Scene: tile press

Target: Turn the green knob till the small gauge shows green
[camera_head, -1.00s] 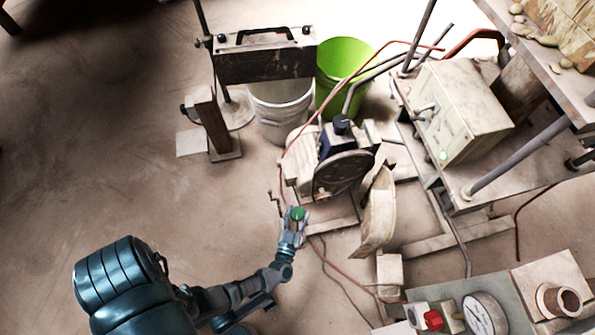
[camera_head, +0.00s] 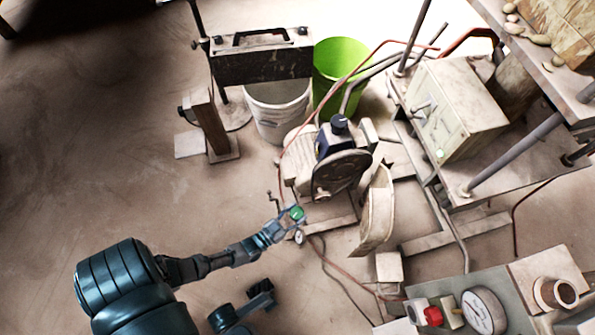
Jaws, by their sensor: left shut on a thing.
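The green knob (camera_head: 297,214) is a small round cap beside the lower left of the dark wheel machine. My left gripper (camera_head: 287,217) reaches it from the lower left and is shut on it, with the fingers at the knob's sides. The small gauge (camera_head: 299,237), a little round white dial, shows just below the knob. It is too small for me to read its needle or colour.
The wheel machine (camera_head: 341,172) stands just beyond the knob. A red button (camera_head: 433,316) and a larger dial (camera_head: 484,311) sit on a panel at the lower right. A white bucket (camera_head: 279,112) and a green bucket (camera_head: 339,66) stand behind. The floor at left is clear.

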